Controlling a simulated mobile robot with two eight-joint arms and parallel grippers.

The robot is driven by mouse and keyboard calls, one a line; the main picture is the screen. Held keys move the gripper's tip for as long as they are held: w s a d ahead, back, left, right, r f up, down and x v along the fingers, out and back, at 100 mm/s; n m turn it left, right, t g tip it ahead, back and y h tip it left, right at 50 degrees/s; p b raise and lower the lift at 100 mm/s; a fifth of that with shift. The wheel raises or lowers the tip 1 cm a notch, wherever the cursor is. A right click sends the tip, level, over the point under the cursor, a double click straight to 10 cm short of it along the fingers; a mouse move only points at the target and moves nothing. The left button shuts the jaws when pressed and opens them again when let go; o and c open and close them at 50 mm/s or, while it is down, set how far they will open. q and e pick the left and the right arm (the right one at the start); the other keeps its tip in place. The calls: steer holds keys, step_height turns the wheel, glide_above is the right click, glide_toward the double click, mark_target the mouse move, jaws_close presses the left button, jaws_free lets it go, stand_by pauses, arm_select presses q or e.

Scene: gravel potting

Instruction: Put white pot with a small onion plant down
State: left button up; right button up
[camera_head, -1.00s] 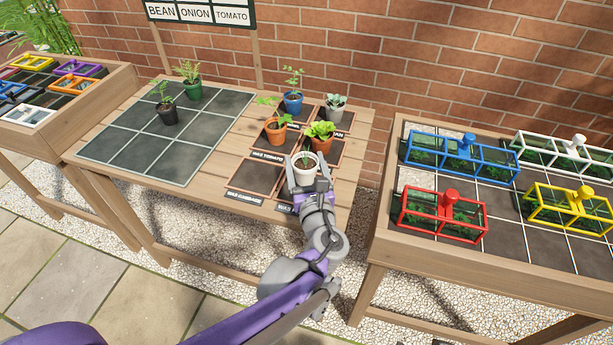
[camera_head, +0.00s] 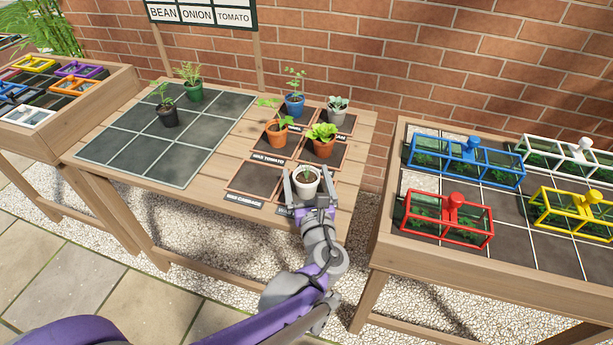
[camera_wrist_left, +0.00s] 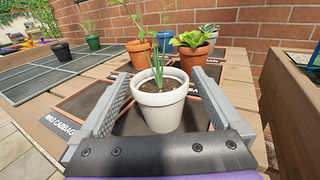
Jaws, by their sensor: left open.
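The white pot (camera_head: 306,184) with a small onion plant stands upright on a dark framed square at the table's front right. In the left wrist view the white pot (camera_wrist_left: 161,105) shows thin green shoots (camera_wrist_left: 157,66) rising from its soil. My left gripper (camera_head: 305,176) is open, with one finger on each side of the pot. In the left wrist view, a gap shows between the pot and each finger of the left gripper (camera_wrist_left: 161,92). My right gripper is not in view.
A terracotta pot with lettuce (camera_head: 322,147), another terracotta pot (camera_head: 277,132), a blue pot (camera_head: 294,105) and a grey pot (camera_head: 336,117) stand just behind. The framed square to the left (camera_head: 256,180) is empty. A planter table with coloured cloches (camera_head: 450,215) stands to the right.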

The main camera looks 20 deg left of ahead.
arm_select(q)
steer(key=shift+r, duration=0.25)
steer(key=p+v, duration=0.1)
steer(key=v, duration=1.1)
steer(key=shift+p, duration=0.3)
